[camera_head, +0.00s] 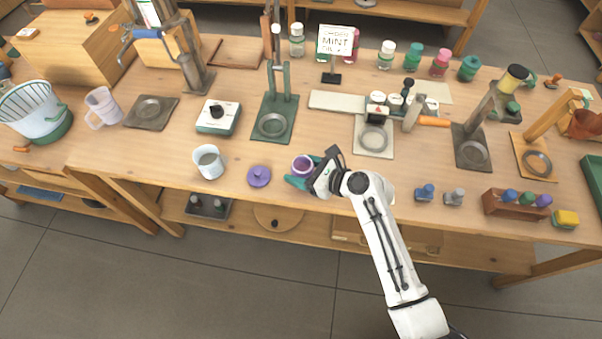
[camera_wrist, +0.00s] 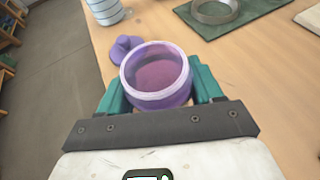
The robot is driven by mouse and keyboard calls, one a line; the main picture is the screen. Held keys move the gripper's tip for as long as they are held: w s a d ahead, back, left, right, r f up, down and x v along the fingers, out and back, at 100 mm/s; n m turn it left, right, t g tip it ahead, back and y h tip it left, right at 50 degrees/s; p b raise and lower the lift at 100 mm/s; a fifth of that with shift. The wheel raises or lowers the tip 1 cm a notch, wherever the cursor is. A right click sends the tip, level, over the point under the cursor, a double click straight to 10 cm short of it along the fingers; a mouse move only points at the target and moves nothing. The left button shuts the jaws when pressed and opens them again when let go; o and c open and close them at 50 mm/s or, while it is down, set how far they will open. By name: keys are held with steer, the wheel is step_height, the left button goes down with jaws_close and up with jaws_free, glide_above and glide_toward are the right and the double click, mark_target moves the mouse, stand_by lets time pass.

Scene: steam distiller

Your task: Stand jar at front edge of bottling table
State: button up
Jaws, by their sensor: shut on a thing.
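A purple open jar (camera_wrist: 157,78) with a pale rim is held upright between the teal fingers of my gripper (camera_wrist: 158,95). In the head view the jar (camera_head: 303,165) is near the front edge of the wooden bottling table (camera_head: 330,199), with my gripper (camera_head: 304,179) at its right front side. Whether its base touches the table I cannot tell. A purple lid (camera_head: 259,176) with a knob lies on the table left of the jar; it also shows in the wrist view (camera_wrist: 124,49).
A white-grey cup (camera_head: 208,162) stands left of the lid. A green stand (camera_head: 274,120) is behind the jar. Small blue and grey stoppers (camera_head: 425,193) and a wooden rack (camera_head: 514,204) are at the right front. The front strip between jar and stoppers is mostly clear, apart from my arm.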

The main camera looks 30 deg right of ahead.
steer(key=shift+f, duration=1.05)
steer(key=shift+f, duration=0.1)
steer(key=o, duration=1.3)
steer(key=shift+s+d, duration=0.1)
steer(key=shift+s, duration=0.1)
steer(key=v, duration=1.1)
steer(key=shift+s+d+r, duration=0.15)
steer(key=shift+s+r, duration=0.1)
steer(key=shift+r, duration=0.05)
